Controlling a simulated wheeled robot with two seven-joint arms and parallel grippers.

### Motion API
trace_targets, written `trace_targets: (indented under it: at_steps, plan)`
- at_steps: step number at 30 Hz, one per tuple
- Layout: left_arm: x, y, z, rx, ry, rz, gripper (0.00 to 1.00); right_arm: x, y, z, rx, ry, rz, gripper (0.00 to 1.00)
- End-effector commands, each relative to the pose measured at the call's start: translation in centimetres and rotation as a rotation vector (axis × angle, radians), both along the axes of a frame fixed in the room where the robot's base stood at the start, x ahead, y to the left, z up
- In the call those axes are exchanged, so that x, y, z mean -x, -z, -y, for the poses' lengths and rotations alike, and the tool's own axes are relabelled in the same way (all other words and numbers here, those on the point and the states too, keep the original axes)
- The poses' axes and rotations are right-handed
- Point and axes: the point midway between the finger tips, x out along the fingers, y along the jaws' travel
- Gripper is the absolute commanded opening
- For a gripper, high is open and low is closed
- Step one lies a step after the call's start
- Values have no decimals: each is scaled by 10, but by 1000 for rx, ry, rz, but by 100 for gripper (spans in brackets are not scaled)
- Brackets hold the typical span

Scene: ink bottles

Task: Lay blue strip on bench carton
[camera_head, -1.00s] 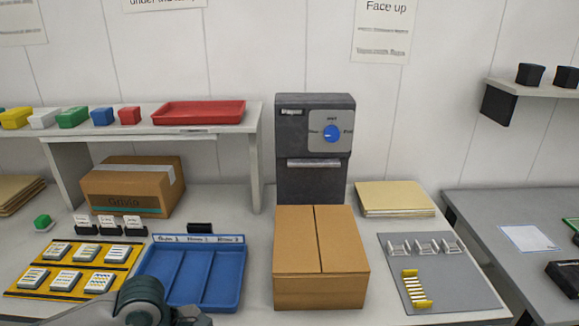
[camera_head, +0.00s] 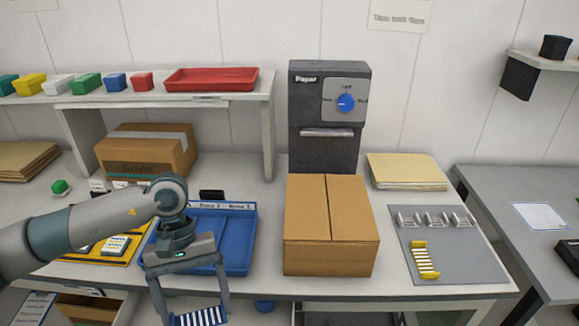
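A blue strip with white bars (camera_head: 200,317) shows at the bottom edge of the head view, partly cut off. My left gripper (camera_head: 192,308) points down in front of the bench's front edge, with its two fingers at either end of the strip, apparently gripping it. The bench carton (camera_head: 330,258), a closed brown box with a seam across its top, stands on the bench to the right of the gripper. My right gripper is not in view.
A blue tray (camera_head: 240,262) lies between my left arm and the carton. A grey mat (camera_head: 455,265) holds a yellow strip (camera_head: 424,260) and white holders. A dark machine (camera_head: 325,150) with a blue dial stands behind the carton. A taped carton (camera_head: 145,150) sits under the shelf.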

Motion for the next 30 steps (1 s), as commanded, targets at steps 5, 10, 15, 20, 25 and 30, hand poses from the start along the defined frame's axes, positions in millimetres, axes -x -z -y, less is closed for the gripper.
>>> trace_targets:
  at_steps: [5,10,15,20,25,30]
  plan:
    - [-4,-22,-11,0,213,4,64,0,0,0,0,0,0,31]
    - [-4,-32,-17,1,314,1,64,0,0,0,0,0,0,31]
    - [-4,-34,-18,2,335,0,64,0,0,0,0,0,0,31]
    - [-4,-34,-18,2,333,0,64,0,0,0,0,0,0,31]
    - [-5,-34,-17,1,334,1,64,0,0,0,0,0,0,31]
    - [-5,-35,-17,-1,338,2,64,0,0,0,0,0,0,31]
